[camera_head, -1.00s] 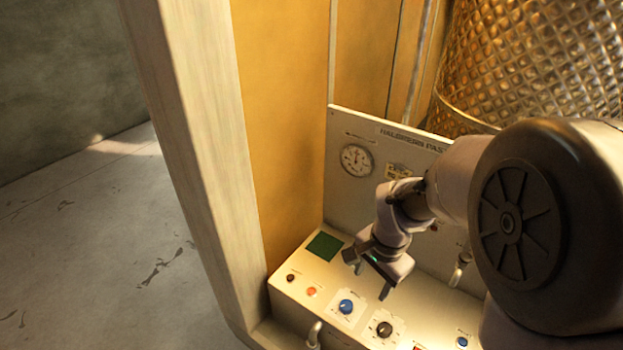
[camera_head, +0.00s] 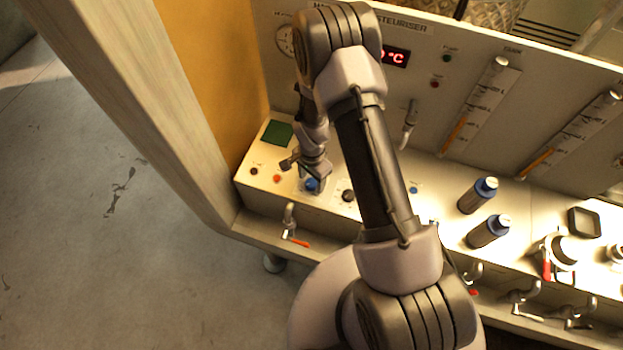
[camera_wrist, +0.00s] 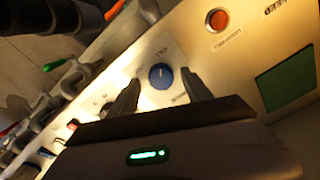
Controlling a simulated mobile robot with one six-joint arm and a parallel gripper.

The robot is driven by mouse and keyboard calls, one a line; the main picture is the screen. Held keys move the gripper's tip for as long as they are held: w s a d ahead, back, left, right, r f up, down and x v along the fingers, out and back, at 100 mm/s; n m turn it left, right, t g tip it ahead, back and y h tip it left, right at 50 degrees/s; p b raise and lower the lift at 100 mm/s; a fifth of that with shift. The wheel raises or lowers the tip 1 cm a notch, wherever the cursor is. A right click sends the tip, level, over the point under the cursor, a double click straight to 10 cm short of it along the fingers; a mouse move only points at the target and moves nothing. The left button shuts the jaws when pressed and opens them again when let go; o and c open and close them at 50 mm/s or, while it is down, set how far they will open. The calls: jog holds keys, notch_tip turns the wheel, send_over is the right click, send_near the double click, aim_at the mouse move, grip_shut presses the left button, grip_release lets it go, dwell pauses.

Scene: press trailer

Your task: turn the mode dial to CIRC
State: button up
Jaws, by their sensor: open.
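A round blue dial (camera_head: 311,186) sits on a pale label plate on the sloped front panel, partly hidden by my gripper (camera_head: 308,180). In the wrist view the blue dial (camera_wrist: 161,76) shows between and beyond the two dark fingers of my gripper (camera_wrist: 161,82). The fingers are apart, with nothing held. I cannot tell how far they stand from the dial. A black dial (camera_head: 348,196) sits just right of the blue one. The dial lettering is too small to read, so I cannot tell which dial is marked for mode.
A red button (camera_head: 277,178) and a dark green screen (camera_head: 278,133) lie left of the blue dial; the red button (camera_wrist: 218,20) also shows in the wrist view. A red-handled valve (camera_head: 295,240) sits below.

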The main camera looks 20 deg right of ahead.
jog(key=shift+w+a+f, duration=0.1)
jog(key=shift+f, duration=0.3)
grip_shut()
